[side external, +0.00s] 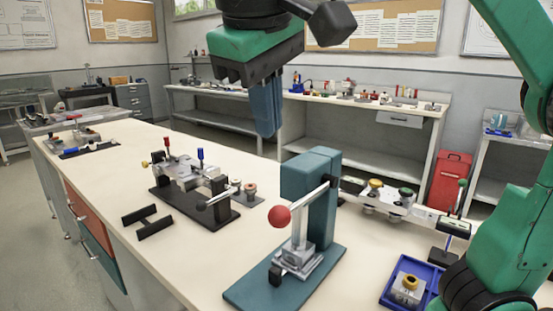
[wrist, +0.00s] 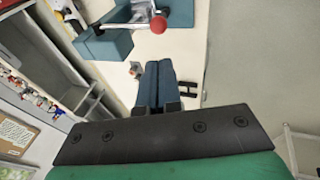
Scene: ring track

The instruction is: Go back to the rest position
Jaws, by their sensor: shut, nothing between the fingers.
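My gripper (side external: 266,132) has blue fingers and hangs high above the workbench in the side external view. Its fingers are shut together with nothing between them. In the wrist view the closed fingers (wrist: 158,68) point away from the dark mounting plate, over the bench top. A teal press (side external: 312,186) with a lever and a red ball knob (side external: 278,216) stands on the bench, in front of and below my gripper. The ball knob also shows in the wrist view (wrist: 158,24). My gripper is apart from everything.
A dark fixture (side external: 195,200) with blue and red pins stands on the bench at left. A blue tray (side external: 395,284) holding a metal block lies at right. A fixture with yellow and green knobs (side external: 390,196) stands behind it. Bare bench top (side external: 125,150) shows at left.

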